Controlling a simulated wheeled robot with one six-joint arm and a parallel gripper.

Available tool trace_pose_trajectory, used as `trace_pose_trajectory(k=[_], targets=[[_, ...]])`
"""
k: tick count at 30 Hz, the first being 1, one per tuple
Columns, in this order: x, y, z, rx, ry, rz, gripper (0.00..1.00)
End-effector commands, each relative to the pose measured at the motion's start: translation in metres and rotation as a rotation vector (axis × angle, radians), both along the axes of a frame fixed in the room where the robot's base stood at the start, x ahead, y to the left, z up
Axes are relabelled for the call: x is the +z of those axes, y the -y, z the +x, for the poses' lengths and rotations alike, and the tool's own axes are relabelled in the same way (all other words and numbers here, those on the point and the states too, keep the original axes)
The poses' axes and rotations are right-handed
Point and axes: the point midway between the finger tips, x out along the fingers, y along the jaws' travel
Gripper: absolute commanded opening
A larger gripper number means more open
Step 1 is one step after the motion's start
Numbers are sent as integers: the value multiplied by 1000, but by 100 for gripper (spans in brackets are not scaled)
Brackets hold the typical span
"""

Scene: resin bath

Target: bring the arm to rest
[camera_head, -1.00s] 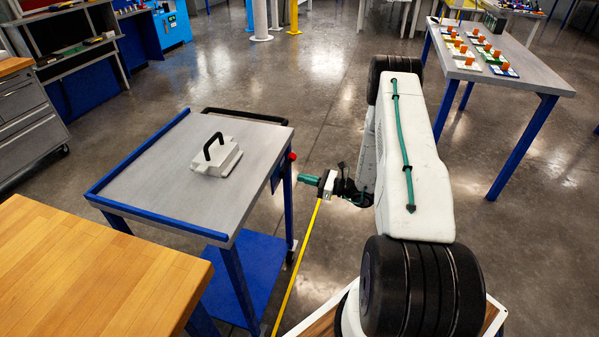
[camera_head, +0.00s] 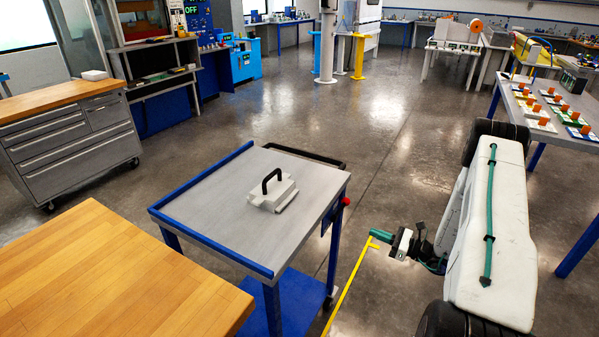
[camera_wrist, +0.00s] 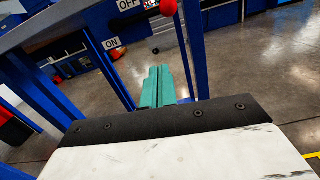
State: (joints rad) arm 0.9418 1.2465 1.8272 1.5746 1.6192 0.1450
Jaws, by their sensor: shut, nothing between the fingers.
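My gripper (camera_head: 378,237) shows in the head view to the right of the grey-topped cart (camera_head: 205,205), apart from it. Its teal fingers point left toward the cart's side and hold nothing. In the wrist view the two teal fingers (camera_wrist: 157,88) lie together, shut. My white arm is folded at the right of the head view, clear of the tables. In the wrist view the cart's blue legs and a red knob (camera_wrist: 168,7) show beyond the fingers, with ON and OFF labels nearby.
A white block with a black handle (camera_head: 273,192) sits on the cart. A wooden tabletop (camera_head: 100,275) is at the front left, a grey drawer cabinet (camera_head: 75,150) behind it. A table with several orange-and-white pieces (camera_head: 545,112) stands at the right. Open floor (camera_head: 400,150) lies between.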

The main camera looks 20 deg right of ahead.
Motion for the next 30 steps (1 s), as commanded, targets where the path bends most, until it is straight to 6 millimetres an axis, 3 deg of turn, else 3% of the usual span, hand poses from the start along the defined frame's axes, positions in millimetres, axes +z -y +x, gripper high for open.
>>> trace_pose_trajectory(k=[5, 9, 11, 17, 30], targets=[[-3, -2, -1, 13, -5, -15, 0], [-12, -28, -21, 110, -41, -29, 0], [-6, -41, -34, 186, -54, -54, 0], [47, -81, -55, 457, -44, -197, 0], [188, -163, -111, 1089, 72, -669, 0]])
